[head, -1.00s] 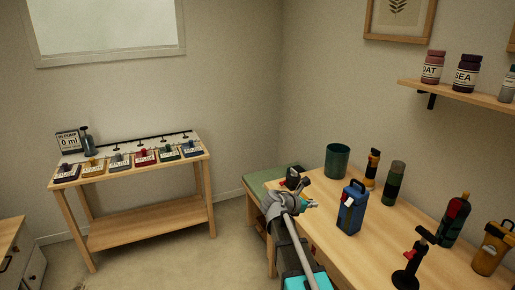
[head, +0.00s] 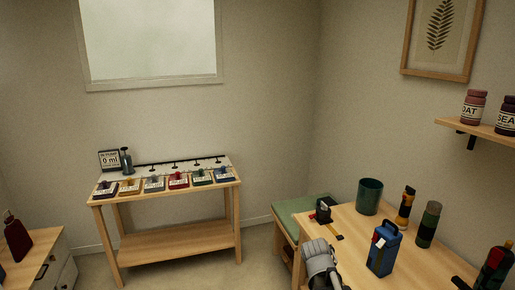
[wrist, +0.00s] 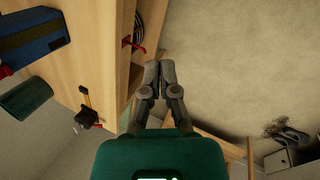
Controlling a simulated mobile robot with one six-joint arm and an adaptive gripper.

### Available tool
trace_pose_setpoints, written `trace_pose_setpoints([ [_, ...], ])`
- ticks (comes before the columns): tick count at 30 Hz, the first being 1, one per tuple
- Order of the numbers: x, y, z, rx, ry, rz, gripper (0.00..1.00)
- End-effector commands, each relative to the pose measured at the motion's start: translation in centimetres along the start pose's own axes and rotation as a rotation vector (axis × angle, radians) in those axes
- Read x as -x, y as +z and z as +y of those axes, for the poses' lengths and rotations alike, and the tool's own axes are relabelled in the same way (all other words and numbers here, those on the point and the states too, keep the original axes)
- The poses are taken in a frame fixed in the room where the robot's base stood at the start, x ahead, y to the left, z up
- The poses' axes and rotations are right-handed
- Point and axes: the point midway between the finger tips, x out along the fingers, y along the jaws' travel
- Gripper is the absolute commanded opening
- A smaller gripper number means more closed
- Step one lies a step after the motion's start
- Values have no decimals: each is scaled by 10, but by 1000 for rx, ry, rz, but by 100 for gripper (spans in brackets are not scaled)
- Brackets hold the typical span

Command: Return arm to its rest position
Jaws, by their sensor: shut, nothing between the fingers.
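My gripper (wrist: 158,78) is shut and empty in the wrist view, its two grey fingers side by side over the table edge and the floor. In the head view my arm shows at the bottom, in front of the wooden table (head: 345,238); the fingertips are not clear there. The gripper touches nothing that I can see.
On the table stand a blue box-shaped container (head: 382,250), a green cup (head: 369,197), bottles (head: 428,224) and a small black device (head: 323,210). A green-topped bench (head: 300,212) adjoins it. A shelf table (head: 165,248) stands at the back wall. Floor between is clear.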

Motion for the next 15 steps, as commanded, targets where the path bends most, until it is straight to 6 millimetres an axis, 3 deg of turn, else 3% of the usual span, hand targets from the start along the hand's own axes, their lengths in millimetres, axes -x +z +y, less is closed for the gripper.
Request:
trace_pose_setpoints([
  [9,24,20,-58,-431,-287,21,0],
  [15,33,23,-75,-562,-379,5,0],
])
